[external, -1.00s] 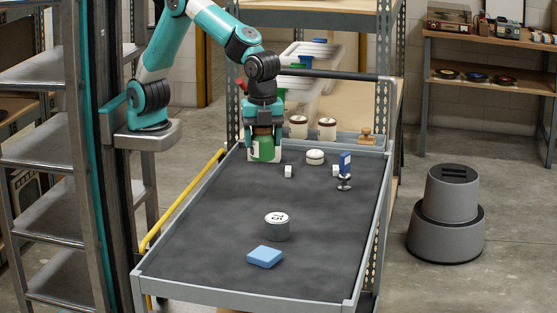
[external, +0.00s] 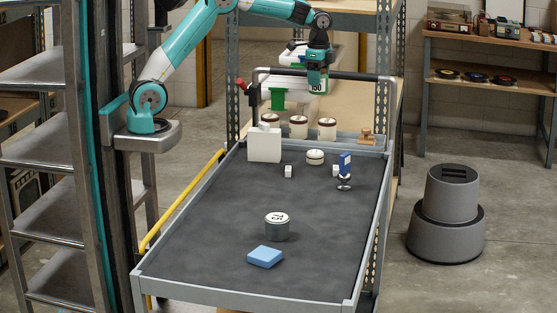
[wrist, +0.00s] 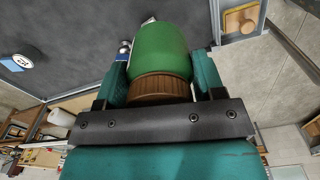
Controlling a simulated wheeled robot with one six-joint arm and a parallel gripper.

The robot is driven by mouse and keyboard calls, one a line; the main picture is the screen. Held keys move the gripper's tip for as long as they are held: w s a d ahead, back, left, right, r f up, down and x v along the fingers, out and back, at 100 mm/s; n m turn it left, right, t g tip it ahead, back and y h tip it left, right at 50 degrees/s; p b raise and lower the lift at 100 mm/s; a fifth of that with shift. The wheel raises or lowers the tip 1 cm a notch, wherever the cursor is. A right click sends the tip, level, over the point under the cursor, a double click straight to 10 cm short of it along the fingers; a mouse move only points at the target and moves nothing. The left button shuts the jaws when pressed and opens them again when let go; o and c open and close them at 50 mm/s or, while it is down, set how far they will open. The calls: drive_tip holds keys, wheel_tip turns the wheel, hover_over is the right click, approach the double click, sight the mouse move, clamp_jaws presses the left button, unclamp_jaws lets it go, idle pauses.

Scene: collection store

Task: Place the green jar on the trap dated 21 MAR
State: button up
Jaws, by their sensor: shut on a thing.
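My gripper (external: 316,66) is shut on the green jar (external: 317,79), high above the far end of the cart. In the external view the jar's label reads 150. In the wrist view the green jar (wrist: 160,50) sits between the two jaws (wrist: 160,85), with its brown ribbed lid toward the wrist. I cannot read the date 21 MAR anywhere, so I cannot tell which thing is that trap. A white upright box (external: 264,145) stands at the cart's far left corner; no writing is legible on it.
Brown-lidded jars (external: 298,127) and a wooden stamp (external: 366,135) stand behind.

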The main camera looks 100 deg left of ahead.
drive_tip(key=shift+s+a, duration=0.35)
drive_tip(key=shift+a, duration=0.35)
drive_tip(key=shift+s+a+f, duration=0.1)
drive_tip(key=shift+a+f, duration=0.1)
drive_tip(key=shift+f, duration=0.1)
drive_tip(key=p, duration=0.2)
hover_over(315, 152)
wheel_tip(315, 152, down, 19)
drive_tip(key=shift+d+f, duration=0.1)
drive_tip(key=shift+f, duration=0.05)
drive_tip(key=shift+f, duration=0.2)
drive_tip(key=o, duration=1)
wheel_tip(315, 152, up, 12)
drive_tip(key=shift+r+b, duration=0.25)
drive_tip(key=shift+b, duration=0.7)
